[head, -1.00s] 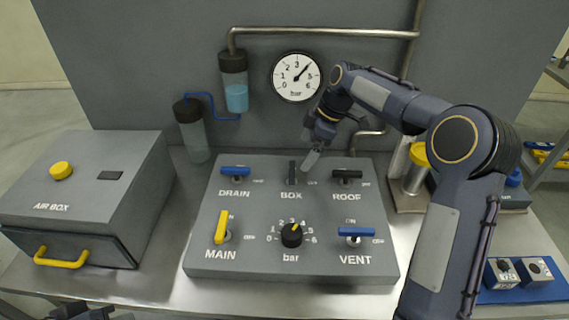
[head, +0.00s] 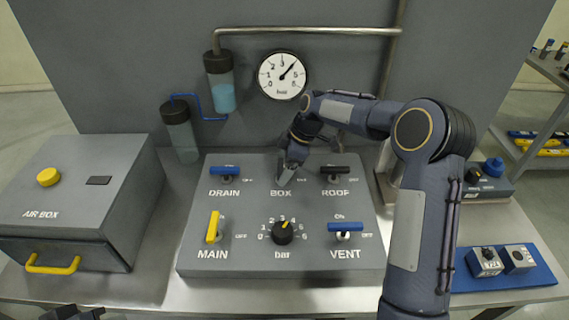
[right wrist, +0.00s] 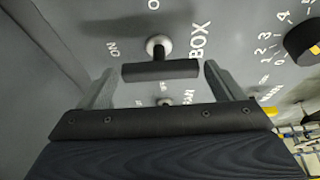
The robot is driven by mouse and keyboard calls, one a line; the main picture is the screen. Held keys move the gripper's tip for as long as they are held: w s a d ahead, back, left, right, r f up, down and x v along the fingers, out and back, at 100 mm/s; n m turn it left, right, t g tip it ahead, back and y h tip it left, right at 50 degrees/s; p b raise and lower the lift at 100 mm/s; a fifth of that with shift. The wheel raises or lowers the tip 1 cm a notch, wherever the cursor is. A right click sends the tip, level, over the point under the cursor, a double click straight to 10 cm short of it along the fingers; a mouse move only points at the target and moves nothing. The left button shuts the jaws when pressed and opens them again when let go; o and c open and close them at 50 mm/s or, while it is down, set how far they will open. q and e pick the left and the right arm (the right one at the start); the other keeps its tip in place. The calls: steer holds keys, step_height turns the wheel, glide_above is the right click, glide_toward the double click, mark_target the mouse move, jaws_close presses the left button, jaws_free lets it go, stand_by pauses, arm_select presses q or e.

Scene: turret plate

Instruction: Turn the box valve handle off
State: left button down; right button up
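The box valve handle is a black bar on the grey panel, above the BOX label. In the right wrist view the box valve handle (right wrist: 160,71) lies lengthwise between my two fingers, its long axis along the line from ON to BOX. My right gripper (right wrist: 162,85) is open, with a gap between each finger and the handle's ends. In the head view my right gripper (head: 287,176) is over the handle and hides most of it. Only a bit of my left gripper (head: 75,313) shows at the bottom left edge.
On the panel (head: 260,262) are the blue DRAIN handle (head: 224,171), black ROOF handle (head: 341,169), yellow MAIN handle (head: 212,227), blue VENT handle (head: 346,227) and bar knob (head: 284,232). The air box (head: 70,200) stands left. The gauge (head: 282,75) is behind.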

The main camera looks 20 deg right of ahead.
steer(key=c, duration=0.7)
steer(key=shift+s+f+m+t+b, duration=0.15)
steer(key=shift+m+t+b, duration=0.35)
steer(key=shift+m+b, duration=0.8)
steer(key=m+t+h+b, duration=0.1)
steer(key=m+b, duration=0.1)
steer(key=m, duration=0.1)
steer(key=shift+s+a, duration=0.1)
steer(key=shift+a, duration=0.1)
steer(key=m, duration=0.2)
steer(key=m+h+b, duration=0.1)
steer(key=m, duration=0.1)
steer(key=m+t+h+b, duration=0.1)
steer(key=shift+s+a+m, duration=0.1)
steer(key=shift+a+m, duration=0.15)
steer(key=shift+m, duration=0.15)
steer(key=m+h, duration=0.1)
steer(key=m, duration=0.2)
steer(key=shift+a+m+b, duration=0.15)
steer(key=shift+m+b, duration=0.15)
steer(key=shift+a+r+m+h, duration=0.15)
steer(key=shift+m+h, duration=0.55)
steer(key=shift+m, duration=0.7)
steer(key=o, duration=1)
